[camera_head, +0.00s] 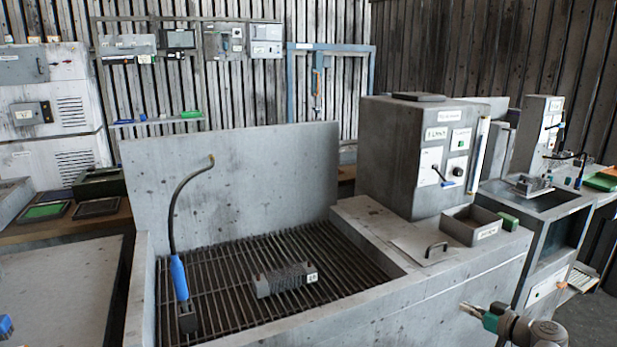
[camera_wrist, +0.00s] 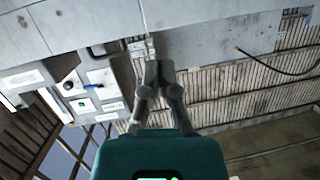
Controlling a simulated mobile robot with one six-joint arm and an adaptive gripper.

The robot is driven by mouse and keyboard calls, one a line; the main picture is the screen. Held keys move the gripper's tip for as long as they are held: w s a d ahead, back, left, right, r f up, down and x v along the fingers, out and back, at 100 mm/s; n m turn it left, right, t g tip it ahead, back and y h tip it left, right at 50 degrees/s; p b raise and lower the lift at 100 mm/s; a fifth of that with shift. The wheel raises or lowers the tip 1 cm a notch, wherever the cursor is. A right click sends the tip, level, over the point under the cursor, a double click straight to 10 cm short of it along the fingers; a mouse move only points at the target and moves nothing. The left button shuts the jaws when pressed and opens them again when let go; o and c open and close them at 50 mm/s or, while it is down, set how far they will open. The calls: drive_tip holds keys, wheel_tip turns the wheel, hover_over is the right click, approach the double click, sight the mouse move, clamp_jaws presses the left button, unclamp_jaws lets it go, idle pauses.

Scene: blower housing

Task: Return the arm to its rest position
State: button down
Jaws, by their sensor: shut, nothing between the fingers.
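My gripper (camera_head: 465,306) is at the lower right of the head view, in front of the front wall of the grey wash bench (camera_head: 440,297). It points left and touches nothing that I can see. In the wrist view my gripper (camera_wrist: 159,68) has its fingers together and empty, beyond its teal body. The rest of my arm is mostly cut off by the bottom edge of the head view.
The bench has a slatted grate (camera_head: 225,290) carrying a ribbed metal block (camera_head: 285,279) and a blue-handled hose (camera_head: 179,275). A control box (camera_head: 415,155) and small open bin (camera_head: 470,224) stand at its right. Floor (camera_head: 595,315) shows at far right.

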drive_tip(key=s+a+f+m+g+h, duration=0.3)
drive_tip(key=a+f+g, duration=0.35)
drive_tip(key=a, duration=0.55)
drive_tip(key=s+a+f+m+g+h, duration=0.2)
drive_tip(key=s+a+f+g+h, duration=0.3)
drive_tip(key=a+f, duration=0.45)
wheel_tip(320, 180, up, 18)
drive_tip(key=w+a+g+p, duration=0.1)
drive_tip(key=p, duration=1.5)
drive_tip(key=shift+a, duration=0.2)
